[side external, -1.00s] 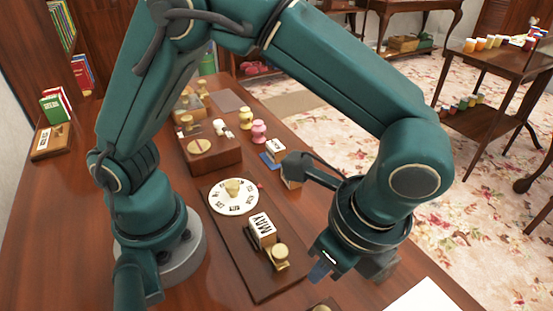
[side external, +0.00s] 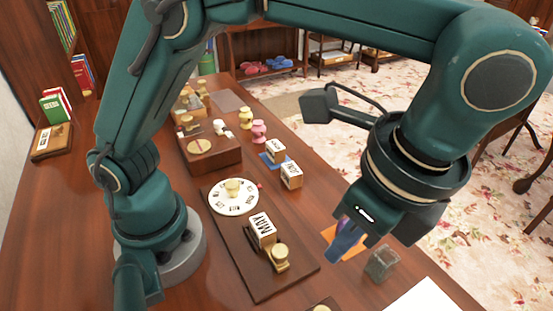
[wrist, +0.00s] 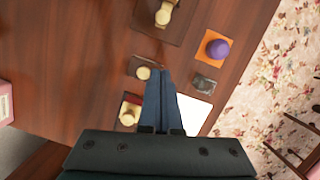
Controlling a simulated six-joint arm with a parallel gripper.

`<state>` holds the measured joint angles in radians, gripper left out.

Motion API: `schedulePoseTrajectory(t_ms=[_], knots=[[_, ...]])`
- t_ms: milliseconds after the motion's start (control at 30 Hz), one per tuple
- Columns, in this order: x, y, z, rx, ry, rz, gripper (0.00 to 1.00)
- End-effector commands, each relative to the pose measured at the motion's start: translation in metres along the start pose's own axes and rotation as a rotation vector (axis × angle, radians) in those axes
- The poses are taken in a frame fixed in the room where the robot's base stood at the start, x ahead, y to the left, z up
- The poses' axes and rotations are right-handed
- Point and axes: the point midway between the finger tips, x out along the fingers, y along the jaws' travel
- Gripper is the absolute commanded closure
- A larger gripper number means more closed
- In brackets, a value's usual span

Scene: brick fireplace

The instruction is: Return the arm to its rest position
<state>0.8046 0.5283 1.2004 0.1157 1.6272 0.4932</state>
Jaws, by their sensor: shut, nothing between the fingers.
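My gripper (side external: 345,240) hangs at the end of my arm over the right side of the wooden desk (side external: 60,240). Its blue fingers are together with nothing between them. In the side view they overlap an orange mat (side external: 328,233) behind them, partly hiding it. In the wrist view my shut gripper (wrist: 161,72) points across the desk, with a purple round object (wrist: 217,48) on the orange mat (wrist: 203,61) to its right. The gripper looks raised above the desk and touches nothing that I can see.
A dark board (side external: 250,285) holds a MAY block (side external: 262,224) and a brass-coloured piece (side external: 279,257), with a white dial (side external: 218,199) at its far end. Lettered blocks (side external: 291,175) stand behind. A clear grey block (side external: 382,264) and white paper (side external: 425,300) lie at the right edge.

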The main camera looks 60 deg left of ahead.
Motion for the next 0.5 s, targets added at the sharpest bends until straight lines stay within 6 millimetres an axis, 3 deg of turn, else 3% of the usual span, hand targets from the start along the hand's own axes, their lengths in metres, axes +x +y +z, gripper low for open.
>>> schedulePoseTrajectory(t_ms=[167, 300, 500], knots=[[-0.022, -0.023, 0.024, -0.111, 0.071, -0.017, 1.00], [-0.039, -0.038, 0.067, -0.268, 0.150, -0.032, 1.00], [-0.043, -0.042, 0.122, -0.543, 0.275, -0.071, 1.00]])
